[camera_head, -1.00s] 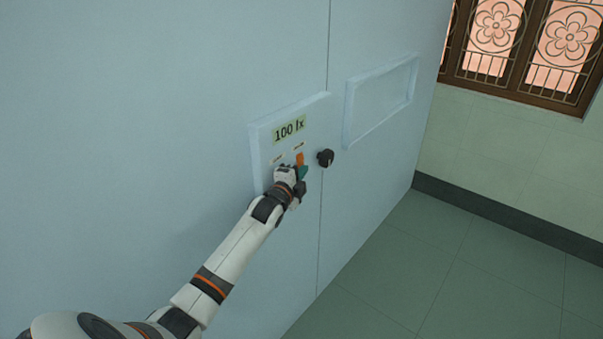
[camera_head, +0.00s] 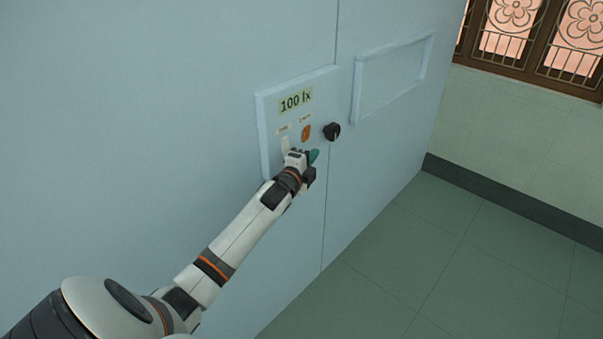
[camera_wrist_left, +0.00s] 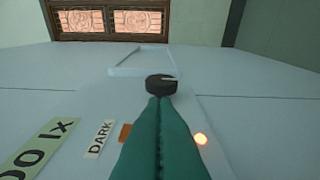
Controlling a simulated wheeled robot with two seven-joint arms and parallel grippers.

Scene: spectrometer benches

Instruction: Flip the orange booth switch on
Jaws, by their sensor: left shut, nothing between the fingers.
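The orange booth switch (camera_head: 306,132) is on the control panel, under a small label and right of a white switch (camera_head: 285,143). In the left wrist view the orange switch (camera_wrist_left: 125,132) shows beside the fingers, partly hidden by them, near the DARK label (camera_wrist_left: 99,138). My right gripper is not in view.
A black knob (camera_head: 332,131) sticks out right of the orange switch and lies just beyond the fingertips in the wrist view. A blank framed recess (camera_head: 357,92) is further right. The floor (camera_head: 400,260) at right is clear.

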